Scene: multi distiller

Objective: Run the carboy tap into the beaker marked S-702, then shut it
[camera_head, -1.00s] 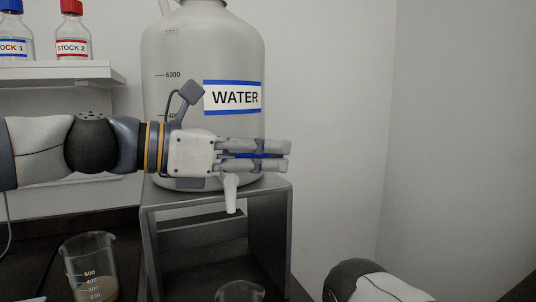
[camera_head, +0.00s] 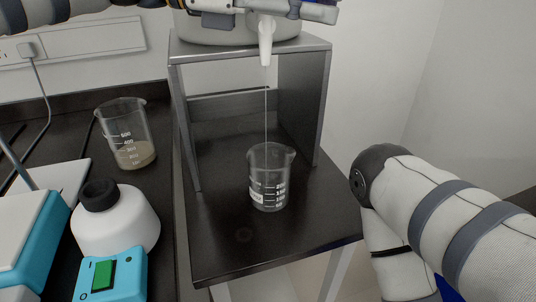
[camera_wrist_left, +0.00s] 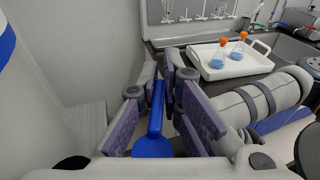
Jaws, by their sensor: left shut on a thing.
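The carboy (camera_head: 240,27) stands on a metal stand, mostly cut off at the top of the head view. Its white tap spout (camera_head: 266,42) points down, and a thin stream runs from it. A glass beaker (camera_head: 270,182) stands upright below and catches the stream. Its white label is too small to read, and the liquid level is hard to tell. My left gripper (camera_wrist_left: 158,88) is shut on the blue tap lever (camera_wrist_left: 155,125). It also shows at the top edge of the head view (camera_head: 320,9). My right gripper is out of view.
The metal stand (camera_head: 325,105) rises behind the beaker. Another beaker (camera_head: 127,135) with cloudy liquid stands on the left bench, near a white bottle (camera_head: 116,228) and a turquoise device (camera_head: 100,278). My right forearm is at the right. A white tray (camera_wrist_left: 222,64) holds two flasks.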

